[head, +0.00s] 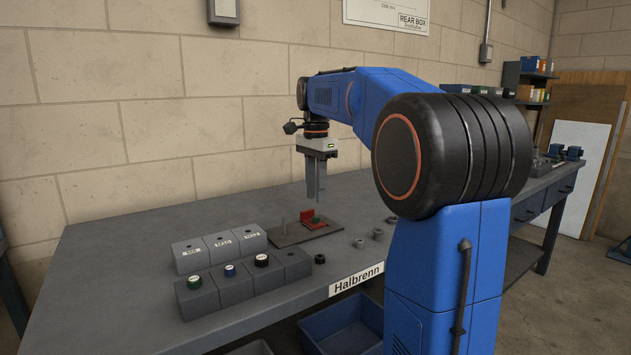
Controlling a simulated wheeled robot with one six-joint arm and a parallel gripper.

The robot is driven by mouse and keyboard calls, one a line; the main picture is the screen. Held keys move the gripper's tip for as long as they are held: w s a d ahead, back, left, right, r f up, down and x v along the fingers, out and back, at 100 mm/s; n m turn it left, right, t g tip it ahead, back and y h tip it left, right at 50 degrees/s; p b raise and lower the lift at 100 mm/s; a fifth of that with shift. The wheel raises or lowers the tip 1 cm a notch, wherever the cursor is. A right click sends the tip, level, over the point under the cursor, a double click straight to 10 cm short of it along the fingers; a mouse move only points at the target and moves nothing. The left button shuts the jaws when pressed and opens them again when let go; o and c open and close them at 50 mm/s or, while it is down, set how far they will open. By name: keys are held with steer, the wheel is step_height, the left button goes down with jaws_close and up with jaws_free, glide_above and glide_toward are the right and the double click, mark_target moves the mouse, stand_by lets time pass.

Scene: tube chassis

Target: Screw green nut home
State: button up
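A small green part (316,220), which looks like the green nut, sits at a red fixture (307,215) on a dark plate (287,238) on the bench. It is too small to tell its thread or seating. My gripper (317,194) points straight down above the fixture, with a gap between its fingertips and the green part. The fingers overlap in this view, so their opening is unclear. I see nothing held below the tips. A thin grey upright post (284,227) stands on the left part of the plate.
Light grey labelled blocks (221,244) and dark grey blocks (203,298), some with coloured round tops, stand front left. Loose dark rings or nuts (359,243) lie right of the plate. A black one (319,259) lies near the front edge. The bench's left end is clear.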

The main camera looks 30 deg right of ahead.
mark_target(316, 216)
steer(key=shift+f, duration=3)
steer(key=n, duration=0.6)
steer(key=shift+n, duration=0.3)
steer(key=n, duration=1.7)
jaws_close()
